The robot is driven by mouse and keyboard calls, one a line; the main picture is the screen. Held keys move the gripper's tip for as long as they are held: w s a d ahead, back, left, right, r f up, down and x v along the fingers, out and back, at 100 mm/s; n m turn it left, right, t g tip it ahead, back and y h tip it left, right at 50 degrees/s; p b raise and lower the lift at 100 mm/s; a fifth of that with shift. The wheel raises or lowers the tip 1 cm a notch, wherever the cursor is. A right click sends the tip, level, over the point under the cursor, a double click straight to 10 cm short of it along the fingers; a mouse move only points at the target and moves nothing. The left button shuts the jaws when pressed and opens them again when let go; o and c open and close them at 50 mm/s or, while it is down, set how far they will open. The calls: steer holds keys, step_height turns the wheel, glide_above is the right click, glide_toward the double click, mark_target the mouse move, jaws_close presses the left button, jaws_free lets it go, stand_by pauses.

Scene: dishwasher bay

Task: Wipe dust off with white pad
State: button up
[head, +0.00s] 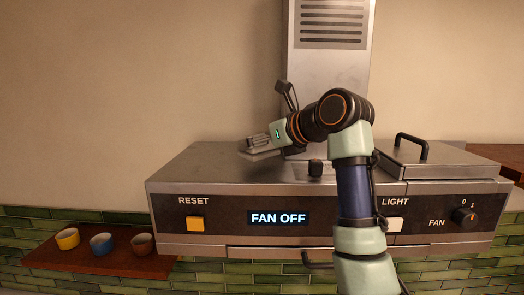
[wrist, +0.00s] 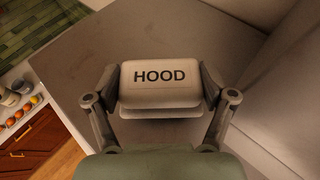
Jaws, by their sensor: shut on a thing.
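My gripper (head: 252,146) is over the left part of the hood's top, pointing left. In the wrist view my gripper (wrist: 161,82) is shut on a whitish pad (wrist: 160,96) marked "HOOD", with one finger at each side of it. The grey metal hood top (head: 195,160) lies beneath the pad and also fills much of the wrist view (wrist: 80,55). I cannot tell whether the pad touches the surface. No dust stands out clearly on the part of the top that shows.
The hood front has a yellow RESET button (head: 195,223), a "FAN OFF" display (head: 278,218), a LIGHT switch (head: 391,224) and a FAN knob (head: 464,216). A chimney (head: 330,65) rises behind. A handled lid (head: 430,158) is at right. Small cups (head: 102,243) stand on a shelf lower left.

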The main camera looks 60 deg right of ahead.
steer(key=shift+r, duration=2.85)
